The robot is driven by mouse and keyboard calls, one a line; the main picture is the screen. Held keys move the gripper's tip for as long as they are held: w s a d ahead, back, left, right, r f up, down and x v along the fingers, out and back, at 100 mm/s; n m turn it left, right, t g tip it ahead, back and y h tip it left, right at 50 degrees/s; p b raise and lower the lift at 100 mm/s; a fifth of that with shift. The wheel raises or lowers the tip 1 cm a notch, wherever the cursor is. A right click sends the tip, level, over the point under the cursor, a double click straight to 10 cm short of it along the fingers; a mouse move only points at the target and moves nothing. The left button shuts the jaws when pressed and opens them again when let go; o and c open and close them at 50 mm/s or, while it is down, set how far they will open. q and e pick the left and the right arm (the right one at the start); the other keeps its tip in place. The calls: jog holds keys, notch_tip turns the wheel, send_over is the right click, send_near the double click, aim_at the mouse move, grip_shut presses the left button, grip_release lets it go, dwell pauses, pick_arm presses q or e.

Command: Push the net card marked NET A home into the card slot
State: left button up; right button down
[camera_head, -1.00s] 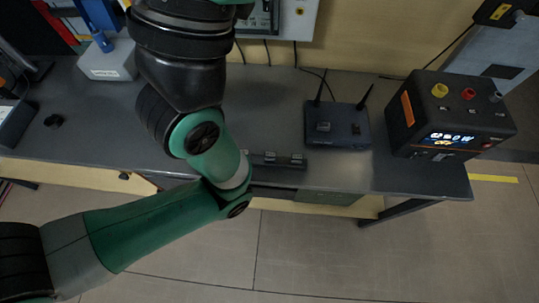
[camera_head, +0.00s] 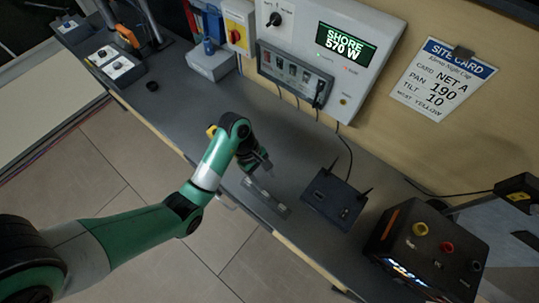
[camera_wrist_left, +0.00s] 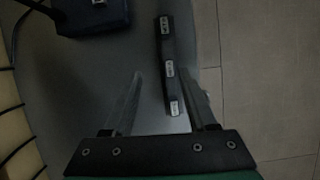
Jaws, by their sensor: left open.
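A dark bar (camera_head: 267,198) lies near the front edge of the bench and carries small light-topped cards. In the left wrist view the bar (camera_wrist_left: 166,48) shows three card tops; their markings are too small to read. My left gripper (camera_head: 266,168) is above the bench just behind the bar. It is open and empty in the left wrist view (camera_wrist_left: 164,76), its fingers on either side of the bar's near end. A dark box with two antennas (camera_head: 334,198) stands right of the bar; a small block shows on its top. I cannot make out the card slot. My right gripper is not in view.
The wall sheet (camera_head: 443,80) reads NET A, PAN 190, TILT 10. A wall panel (camera_head: 347,40) reads SHORE 570 W. A black power unit (camera_head: 425,245) stands at right. The bench left of my gripper is mostly clear.

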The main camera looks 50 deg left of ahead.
pick_arm(q)
jog(key=s+a+r+p, duration=0.1)
jog(key=s+a+r, duration=0.1)
jog(key=b, duration=0.5)
send_over(265, 193)
jog(key=a, duration=0.2)
jog(key=shift+n, duration=0.3)
jog(key=f, duration=0.6)
jog(key=shift+s+d, duration=0.15)
jog(key=shift+d, duration=0.05)
jog(key=shift+d+f, duration=0.2)
jog(key=shift+f, duration=0.1)
jog(key=b+x, duration=0.1)
jog(key=x, duration=0.3)
jog(key=shift+s+a+f+b, duration=0.1)
jog(key=shift+s+f+b, duration=0.05)
jog(key=shift+f+b, duration=0.3)
jog(key=shift+f, duration=0.25)
grip_shut()
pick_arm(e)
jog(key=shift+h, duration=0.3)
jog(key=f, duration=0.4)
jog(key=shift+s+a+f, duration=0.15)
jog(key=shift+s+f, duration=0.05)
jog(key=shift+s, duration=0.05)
